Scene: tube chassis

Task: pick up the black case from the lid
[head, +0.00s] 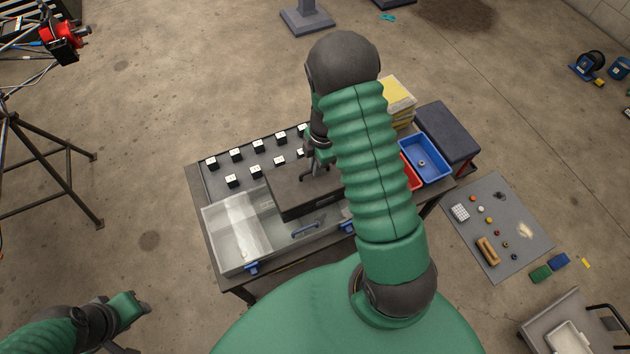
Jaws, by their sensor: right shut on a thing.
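The black case (289,197) is a flat dark box over the right part of a clear plastic container or lid (238,228) with blue clips. Whether the case rests on it or hangs just above, I cannot tell. My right gripper (314,168) is shut on the case at its upper side. My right arm hides the case's right end and part of the grip. My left gripper (138,306) is at the lower left, away from the table, and its jaw opening is unclear.
Several small black-and-white blocks (235,155) stand in rows on the dark table behind the case. A blue bin (424,160), a red bin (411,176) and a yellow stack (398,94) are at the right. A grey mat (520,228) with small parts lies on the floor.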

